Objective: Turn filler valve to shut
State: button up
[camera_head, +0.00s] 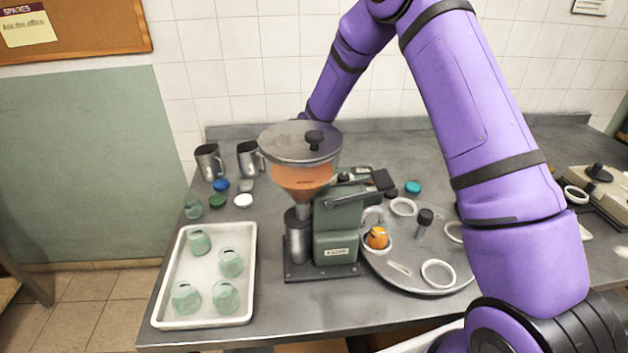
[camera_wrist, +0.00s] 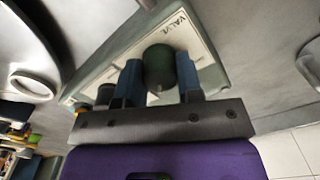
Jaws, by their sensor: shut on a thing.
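The green filler (camera_head: 338,225) stands mid-bench in the head view, with a lidded hopper (camera_head: 300,180) of orange stuff. In the wrist view, a round dark green valve knob (camera_wrist: 160,68) sits on a pale panel (camera_wrist: 205,55) lettered "VALV", partly cut off. My gripper (camera_wrist: 160,75) has its two blue fingers on either side of this knob and is shut on it. In the head view my purple arm reaches over the bench and down behind the hopper, so my gripper and the knob are hidden there. I cannot tell the valve's setting.
A white tray (camera_head: 161,312) with several green glass jars stands at left. Metal jugs (camera_head: 208,162) and coloured lids (camera_head: 217,201) are behind it. A round turntable (camera_head: 405,272) with white rings and an orange-filled jar (camera_head: 377,238) is right of the filler.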

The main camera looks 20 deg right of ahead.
jog(key=n, duration=0.8)
jog(key=shift+n, duration=0.4)
jog(key=n, duration=0.4)
jog(key=shift+n, duration=1.8)
jog(key=o, duration=0.9)
